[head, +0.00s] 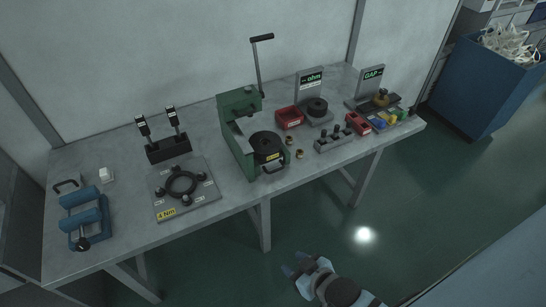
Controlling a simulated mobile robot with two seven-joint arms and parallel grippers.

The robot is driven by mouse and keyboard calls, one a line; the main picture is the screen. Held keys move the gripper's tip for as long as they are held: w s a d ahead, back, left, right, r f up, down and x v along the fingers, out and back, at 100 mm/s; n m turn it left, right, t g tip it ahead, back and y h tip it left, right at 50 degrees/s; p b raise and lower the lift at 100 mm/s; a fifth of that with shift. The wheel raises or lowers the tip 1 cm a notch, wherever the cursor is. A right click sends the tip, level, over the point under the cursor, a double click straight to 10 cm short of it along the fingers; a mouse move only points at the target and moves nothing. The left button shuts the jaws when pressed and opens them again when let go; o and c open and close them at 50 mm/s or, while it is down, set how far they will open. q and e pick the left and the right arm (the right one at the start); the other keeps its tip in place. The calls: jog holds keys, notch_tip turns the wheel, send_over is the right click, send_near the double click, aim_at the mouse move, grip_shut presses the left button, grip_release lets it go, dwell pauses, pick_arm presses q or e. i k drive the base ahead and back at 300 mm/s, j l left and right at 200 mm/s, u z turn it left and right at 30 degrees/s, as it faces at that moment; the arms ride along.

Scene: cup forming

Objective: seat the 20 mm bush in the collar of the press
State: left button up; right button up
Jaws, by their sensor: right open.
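The green press (236,130) with its long black lever stands in the middle of the workbench. A dark round part with a yellow label (267,147) sits at its front; the collar itself is too small to make out. Two small brass-coloured bushes, one (289,140) and another (300,154), stand on the bench just right of the press. I cannot tell which is the 20 mm one. My right gripper (294,268) is open and empty, low in front of the bench and well away from the press. My left gripper is not in view.
On the workbench (232,196) stand a red bin (289,117), an "ohm" gauge (314,100), a grey block with black pegs (334,139) and a GAP station (371,85). Left are a ring plate (185,188) and blue rollers (84,216). A blue bin (484,85) stands right.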

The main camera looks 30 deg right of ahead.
aim_at(246, 152)
jog(key=i+l, duration=0.1)
jog(key=l, duration=0.45)
jog(key=i+l, duration=0.1)
jog(key=l, duration=0.45)
jog(key=i+l, duration=0.1)
jog(key=l, duration=0.45)
jog(key=i+l, duration=0.1)
jog(key=l, duration=0.5)
